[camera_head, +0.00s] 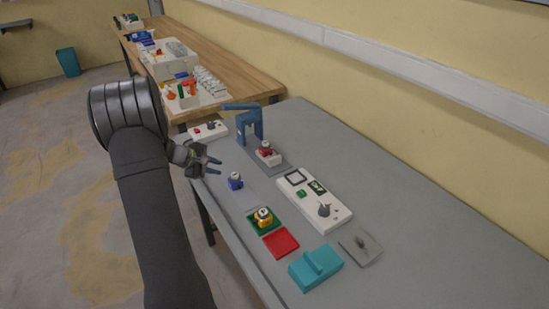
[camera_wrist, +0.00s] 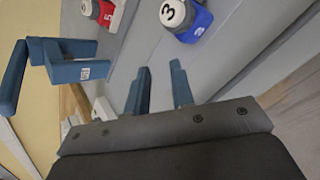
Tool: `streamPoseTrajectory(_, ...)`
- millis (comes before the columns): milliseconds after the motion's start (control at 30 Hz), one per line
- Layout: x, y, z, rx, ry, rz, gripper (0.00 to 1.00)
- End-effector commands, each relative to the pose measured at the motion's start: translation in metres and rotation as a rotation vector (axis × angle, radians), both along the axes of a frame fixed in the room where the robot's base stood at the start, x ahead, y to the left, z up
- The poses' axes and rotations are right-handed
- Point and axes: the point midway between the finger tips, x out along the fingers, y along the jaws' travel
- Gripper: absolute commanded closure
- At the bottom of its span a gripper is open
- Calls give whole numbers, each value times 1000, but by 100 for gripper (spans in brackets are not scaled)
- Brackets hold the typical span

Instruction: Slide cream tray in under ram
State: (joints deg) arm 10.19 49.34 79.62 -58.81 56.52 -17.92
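The cream tray (camera_head: 270,160) sits on a grey base plate in front of the blue press, carrying a red socket box (camera_head: 265,148) with a round white top. The blue press (camera_head: 248,124), whose ram lever points left, stands just behind the tray. In the wrist view the press (camera_wrist: 65,62) is at left and the tray (camera_wrist: 120,17) is at the top edge, partly cut off, its red box marked 5. My gripper (camera_head: 218,166) is left of the tray, apart from it. Its two blue fingers (camera_wrist: 160,75) are open with nothing between them.
A blue box (camera_head: 235,181) marked 3 stands near my gripper. A yellow box (camera_head: 263,217) on a green pad, a red pad (camera_head: 281,243), a white control panel (camera_head: 315,198) and a teal block (camera_head: 316,265) are nearer. A white switch box (camera_head: 208,130) stands behind. The right side is clear.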

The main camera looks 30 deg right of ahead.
Motion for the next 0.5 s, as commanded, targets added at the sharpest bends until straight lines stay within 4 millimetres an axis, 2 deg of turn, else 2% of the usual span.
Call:
streamPoseTrajectory(100, -2, -2, 11, -151, 234, 204, 78)
streamPoseTrajectory(233, 0, -3, 25, -290, 448, 367, 78)
streamPoseTrajectory(300, -14, -31, 26, -314, 540, 379, 78)
streamPoseTrajectory(400, -26, -53, 28, -338, 635, 400, 78)
streamPoseTrajectory(500, -32, -65, 29, -350, 689, 412, 78)
